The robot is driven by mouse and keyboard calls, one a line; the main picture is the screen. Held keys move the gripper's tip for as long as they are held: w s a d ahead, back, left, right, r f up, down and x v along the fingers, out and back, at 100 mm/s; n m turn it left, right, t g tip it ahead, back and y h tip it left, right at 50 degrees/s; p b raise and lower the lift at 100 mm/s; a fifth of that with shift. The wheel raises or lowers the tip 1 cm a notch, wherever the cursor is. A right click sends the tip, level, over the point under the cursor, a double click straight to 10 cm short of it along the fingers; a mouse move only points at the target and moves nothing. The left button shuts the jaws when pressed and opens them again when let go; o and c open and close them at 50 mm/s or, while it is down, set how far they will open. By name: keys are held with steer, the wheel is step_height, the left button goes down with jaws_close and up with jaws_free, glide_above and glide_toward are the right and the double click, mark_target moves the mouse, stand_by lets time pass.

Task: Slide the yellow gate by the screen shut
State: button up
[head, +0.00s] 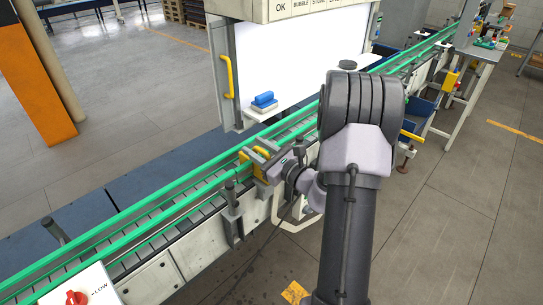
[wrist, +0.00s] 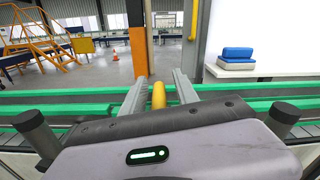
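A yellow gate piece (head: 259,168) sits at the green-railed conveyor, in front of the white screen (head: 300,62). In the wrist view its yellow bar (wrist: 159,95) stands between my fingers. My gripper (head: 262,154) is over the near rail, with its fingers around the bar. The wrist view also shows my gripper (wrist: 160,90) open, with a narrow gap on each side of the bar. My wrist hides part of the gate in the head view, so I cannot tell how far it stands open.
A yellow handle (head: 228,75) is on the frame left of the screen. A blue-and-white block (head: 263,102) sits at the screen's foot. Conveyor rails (head: 130,212) run diagonally past me. A panel with a red knob (head: 76,298) is at lower left. Posts (head: 232,200) stand along the near side.

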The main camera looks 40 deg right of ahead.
steer(key=s+d, duration=0.1)
steer(key=s, duration=1.5)
steer(key=shift+s+p, duration=0.15)
steer(key=shift+p, duration=0.15)
steer(key=shift+r, duration=0.1)
